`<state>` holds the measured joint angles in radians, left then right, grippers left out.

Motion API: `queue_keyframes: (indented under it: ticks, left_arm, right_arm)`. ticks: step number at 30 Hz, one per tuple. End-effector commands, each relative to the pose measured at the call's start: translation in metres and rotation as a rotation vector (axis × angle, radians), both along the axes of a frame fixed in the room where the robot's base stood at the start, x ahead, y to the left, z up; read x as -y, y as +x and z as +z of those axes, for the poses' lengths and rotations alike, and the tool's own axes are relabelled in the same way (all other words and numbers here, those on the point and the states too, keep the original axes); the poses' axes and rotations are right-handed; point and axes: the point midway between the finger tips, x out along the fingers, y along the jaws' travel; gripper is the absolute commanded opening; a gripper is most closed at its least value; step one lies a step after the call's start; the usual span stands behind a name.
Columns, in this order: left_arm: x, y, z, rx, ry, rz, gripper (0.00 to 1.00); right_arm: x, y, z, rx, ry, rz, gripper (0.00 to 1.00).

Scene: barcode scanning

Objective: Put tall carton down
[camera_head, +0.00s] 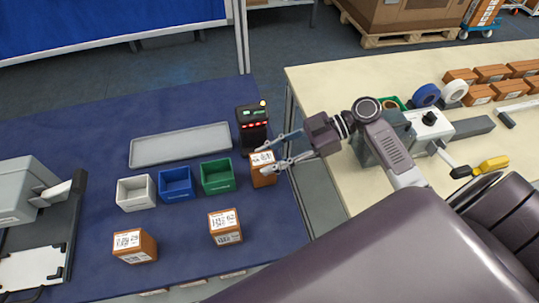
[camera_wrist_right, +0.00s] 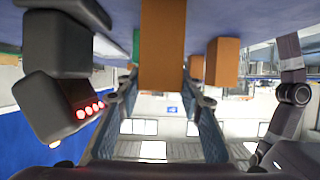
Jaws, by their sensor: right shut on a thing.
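My right gripper (camera_head: 268,158) is shut on an orange-brown carton with a white label on top, the tall carton (camera_head: 264,181), near the right edge of the blue table. The carton is upright, just in front of the black scanner (camera_head: 252,138) with red lights. In the right wrist view, the tall carton (camera_wrist_right: 162,45) sits between the two fingers (camera_wrist_right: 165,100), and the scanner's red lights (camera_wrist_right: 88,109) show at the left. I cannot tell whether the carton's base touches the table. My left gripper is not in view.
White (camera_head: 136,205), blue (camera_head: 177,194) and green bins (camera_head: 218,187) stand left of the held carton. A grey tray (camera_head: 180,145) lies behind them. Two labelled cartons (camera_head: 225,226) (camera_head: 135,245) stand in front. A gap separates the blue table from the cream table (camera_head: 330,95).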

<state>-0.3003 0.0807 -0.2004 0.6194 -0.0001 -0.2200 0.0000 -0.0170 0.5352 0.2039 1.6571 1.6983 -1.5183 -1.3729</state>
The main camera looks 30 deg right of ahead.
Motion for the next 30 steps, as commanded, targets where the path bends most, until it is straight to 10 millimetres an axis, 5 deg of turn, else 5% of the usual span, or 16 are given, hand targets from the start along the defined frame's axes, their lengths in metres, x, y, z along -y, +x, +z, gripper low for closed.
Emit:
queue_keyframes:
  ticks: [11, 12, 16, 26, 30]
  left_arm:
    - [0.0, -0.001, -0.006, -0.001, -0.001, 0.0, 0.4]
    - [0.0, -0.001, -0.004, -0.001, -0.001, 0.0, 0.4]
    - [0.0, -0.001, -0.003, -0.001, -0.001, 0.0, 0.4]
    - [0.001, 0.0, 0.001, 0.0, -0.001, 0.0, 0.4]
    - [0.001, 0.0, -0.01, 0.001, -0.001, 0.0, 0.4]
  right_arm:
    - [0.0, 0.0, -0.004, 0.003, 0.001, 0.0, 0.0]
    - [0.0, 0.0, -0.003, 0.002, 0.001, -0.001, 0.38]
    - [0.0, 0.0, -0.003, 0.002, 0.001, -0.001, 0.52]
    - [0.0, 0.0, 0.001, 0.002, 0.001, -0.001, 0.52]
    - [0.016, -0.003, 0.002, 0.002, -0.003, -0.002, 0.52]
